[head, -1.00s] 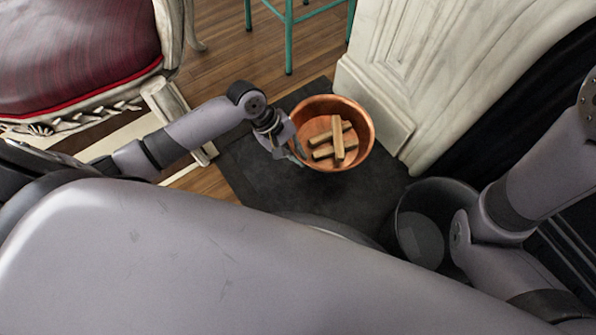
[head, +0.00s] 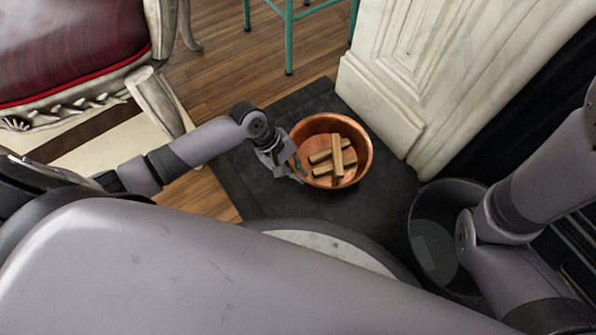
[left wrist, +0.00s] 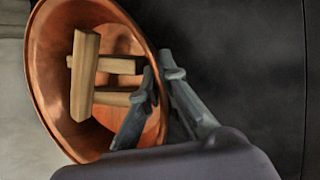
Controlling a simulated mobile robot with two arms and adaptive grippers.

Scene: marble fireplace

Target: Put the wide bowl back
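The wide bowl (head: 365,155) is a round copper-coloured bowl with several short pieces of wood (head: 337,158) inside. It is over the dark mat beside the fireplace base; I cannot tell whether it rests on the mat or is held just above it. My left gripper (head: 292,170) is at the bowl's left rim. In the left wrist view, the gripper's fingers (left wrist: 158,72) straddle the rim of the bowl (left wrist: 45,75), one inside and one outside, close together on the wall. The wood (left wrist: 85,75) lies inside. My right arm shows at the right, but its gripper is out of view.
A dark mat (head: 270,195) lies on the wooden floor. The pale carved fireplace surround (head: 385,110) stands right of the bowl. A dark round bucket (head: 425,200) stands lower right, partly behind my right arm. A red upholstered chair (head: 70,45) and teal stool legs (head: 288,40) are behind.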

